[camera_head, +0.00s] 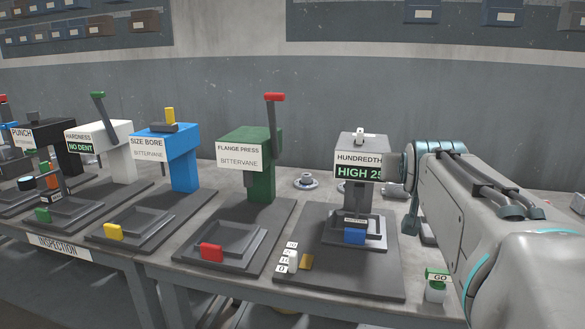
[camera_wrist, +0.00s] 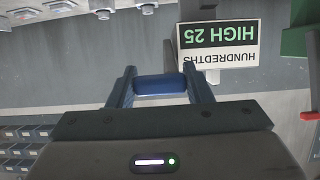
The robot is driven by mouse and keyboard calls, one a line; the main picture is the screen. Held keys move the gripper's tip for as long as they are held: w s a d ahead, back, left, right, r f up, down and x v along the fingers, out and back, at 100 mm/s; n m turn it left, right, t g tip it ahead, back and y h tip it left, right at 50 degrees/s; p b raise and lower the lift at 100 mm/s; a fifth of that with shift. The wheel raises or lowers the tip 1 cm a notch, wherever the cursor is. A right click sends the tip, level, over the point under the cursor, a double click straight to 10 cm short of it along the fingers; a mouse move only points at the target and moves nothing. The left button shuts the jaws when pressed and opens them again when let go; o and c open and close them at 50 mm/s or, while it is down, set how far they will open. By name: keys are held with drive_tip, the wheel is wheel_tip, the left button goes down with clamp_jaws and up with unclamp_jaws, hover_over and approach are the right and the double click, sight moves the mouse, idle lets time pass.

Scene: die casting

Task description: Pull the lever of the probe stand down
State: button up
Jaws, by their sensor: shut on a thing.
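The probe stand (camera_head: 362,143) is a grey post on a dark base plate, with a sign reading HUNDREDTHS and HIGH 25. In the wrist view its sign (camera_wrist: 219,43) shows upside down, just beyond my gripper. My gripper (camera_wrist: 161,78) is shut on a blue rounded bar, which looks like the lever's grip (camera_wrist: 161,86). In the head view my arm covers the area right of the stand, hiding the lever and my fingers. A small part with a label sits on the stand's tray (camera_head: 371,241), above a blue block (camera_head: 355,236).
Left of the stand are a green flange press (camera_head: 262,182) with a red-tipped lever, a blue size bore gauge (camera_head: 184,170) and a white hardness tester (camera_head: 121,165). A GO container (camera_head: 437,288) stands near the bench's front edge. Round metal parts (camera_head: 306,182) lie behind.

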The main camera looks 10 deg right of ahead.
drive_tip(key=shift+f, duration=0.3)
drive_tip(key=shift+c, duration=0.2)
drive_tip(key=o, duration=1.4)
drive_tip(key=shift+r, duration=0.1)
